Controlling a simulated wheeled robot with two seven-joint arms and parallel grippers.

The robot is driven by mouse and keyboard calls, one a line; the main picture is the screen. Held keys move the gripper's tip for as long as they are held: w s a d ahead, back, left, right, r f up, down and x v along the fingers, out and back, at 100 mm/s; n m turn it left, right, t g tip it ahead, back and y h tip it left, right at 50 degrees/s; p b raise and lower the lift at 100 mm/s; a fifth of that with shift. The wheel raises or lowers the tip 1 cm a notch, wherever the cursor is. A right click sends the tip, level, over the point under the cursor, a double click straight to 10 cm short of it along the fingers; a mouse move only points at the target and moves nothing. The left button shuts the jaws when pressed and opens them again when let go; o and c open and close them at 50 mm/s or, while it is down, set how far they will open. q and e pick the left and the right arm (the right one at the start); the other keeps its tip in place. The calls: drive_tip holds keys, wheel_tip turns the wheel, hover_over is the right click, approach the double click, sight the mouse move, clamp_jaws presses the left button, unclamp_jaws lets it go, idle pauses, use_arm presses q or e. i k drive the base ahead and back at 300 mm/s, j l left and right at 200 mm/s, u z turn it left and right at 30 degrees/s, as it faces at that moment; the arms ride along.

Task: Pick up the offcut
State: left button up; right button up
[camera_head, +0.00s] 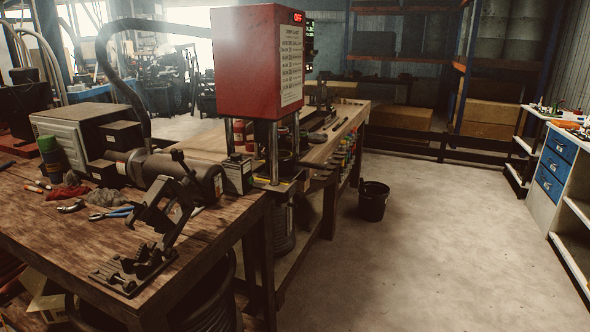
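I cannot pick out an offcut for certain in this view. Small items lie on the left wooden workbench (60,228), among them blue-handled pliers (112,213), a grey crumpled cloth or glove (104,197) and a red one (68,188). A dark metal bench tool (150,235) with a raised, tilted arm stands at this bench's front corner. The red hose crimper (256,62) stands behind it, with a lit red "OFF" display. Neither of my grippers is in view.
A black bucket (373,202) stands on the concrete floor (440,240), which is open in the middle and right. A second bench (340,118) extends behind the crimper. A white cabinet with blue drawers (552,172) stands at right. Racks (400,60) line the back.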

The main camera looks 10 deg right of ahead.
sight(345, 119)
drive_tip(key=i+l+z, duration=0.3)
drive_tip(key=i, duration=0.25)
drive_tip(key=i+l+z, duration=0.3)
drive_tip(key=i, duration=0.3)
drive_tip(key=i+z, duration=0.3)
drive_tip(key=i, duration=0.25)
drive_tip(key=i+l+u, duration=0.1)
drive_tip(key=i+u, duration=0.15)
drive_tip(key=i, duration=0.3)
drive_tip(key=i+l+u, duration=0.25)
drive_tip(key=i, duration=0.3)
drive_tip(key=i+l+u, duration=0.2)
drive_tip(key=i, duration=0.35)
drive_tip(key=i+l+u, duration=0.25)
drive_tip(key=i, duration=0.25)
drive_tip(key=l, duration=0.1)
